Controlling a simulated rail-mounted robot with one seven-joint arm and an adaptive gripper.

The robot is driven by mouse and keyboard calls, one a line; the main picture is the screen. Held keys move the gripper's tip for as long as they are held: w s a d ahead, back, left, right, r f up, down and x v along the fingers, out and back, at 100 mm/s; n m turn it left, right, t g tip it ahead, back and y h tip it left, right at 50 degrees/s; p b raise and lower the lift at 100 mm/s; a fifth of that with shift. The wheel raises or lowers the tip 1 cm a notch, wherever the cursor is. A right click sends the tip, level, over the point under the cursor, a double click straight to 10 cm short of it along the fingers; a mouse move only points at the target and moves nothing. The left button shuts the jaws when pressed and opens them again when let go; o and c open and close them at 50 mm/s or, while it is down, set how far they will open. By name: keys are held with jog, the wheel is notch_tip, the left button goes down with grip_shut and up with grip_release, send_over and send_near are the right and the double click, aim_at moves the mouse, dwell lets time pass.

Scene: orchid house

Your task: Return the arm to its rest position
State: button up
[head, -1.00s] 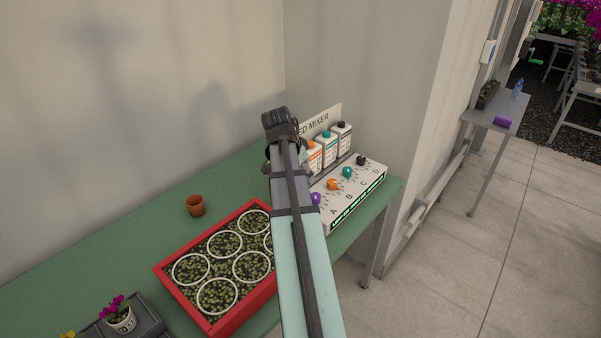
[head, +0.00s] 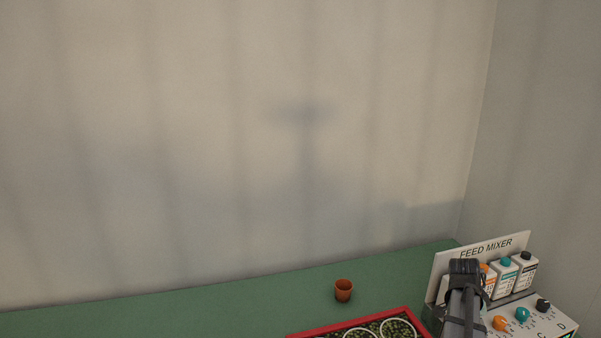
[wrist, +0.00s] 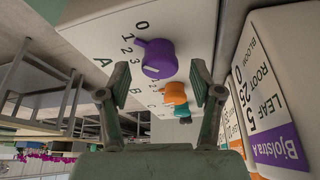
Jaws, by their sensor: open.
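My gripper (wrist: 158,92) is open in the wrist view, its two fingers apart with nothing held between them. Beyond the fingertips is the feed mixer panel (wrist: 105,25) with a purple knob (wrist: 157,57), an orange knob (wrist: 175,92) and a teal knob. In the head view my arm (head: 463,295) reaches to the feed mixer (head: 540,325) at the lower right. It covers the purple knob and part of the mixer there. The fingers are hidden in that view.
Bottles (head: 524,272) stand at the back of the mixer, before its sign (head: 487,249). A labelled bottle (wrist: 275,90) is close on the right in the wrist view. A terracotta pot (head: 343,291) and a red tray (head: 318,329) are on the green bench (head: 210,310). The wall is behind.

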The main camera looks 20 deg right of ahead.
jog(key=shift+d+f, duration=0.15)
jog(key=shift+f, duration=0.15)
jog(key=shift+r, duration=0.15)
jog(key=v, duration=1.2)
jog(key=x, duration=1.2)
jog(key=shift+f, duration=0.3)
jog(key=shift+s+r+n+t+p, duration=0.1)
jog(key=shift+r+n+t+p, duration=0.1)
jog(key=shift+n, duration=0.4)
jog(key=shift+s+r+n+t+p, duration=0.1)
jog(key=shift+n+t+p, duration=0.1)
jog(key=shift+n, duration=0.4)
jog(key=n+t, duration=0.1)
jog(key=n, duration=0.2)
jog(key=n+t+p, duration=0.1)
jog(key=n, duration=0.2)
jog(key=shift+s+f+n+t, duration=0.1)
jog(key=shift+s+n+t, duration=0.05)
jog(key=shift+n+t, duration=0.2)
jog(key=n, duration=0.2)
jog(key=n+t+y+p, duration=0.1)
jog(key=n, duration=0.2)
jog(key=shift+d+y, duration=0.2)
jog(key=shift+y, duration=0.1)
jog(key=shift+s+d+n+t+y+p, duration=0.1)
jog(key=shift+n+t+y+p, duration=0.3)
jog(key=shift+n, duration=0.75)
jog(key=shift+n+t+y+p, duration=0.15)
jog(key=shift+n+y, duration=0.35)
jog(key=shift+n, duration=0.6)
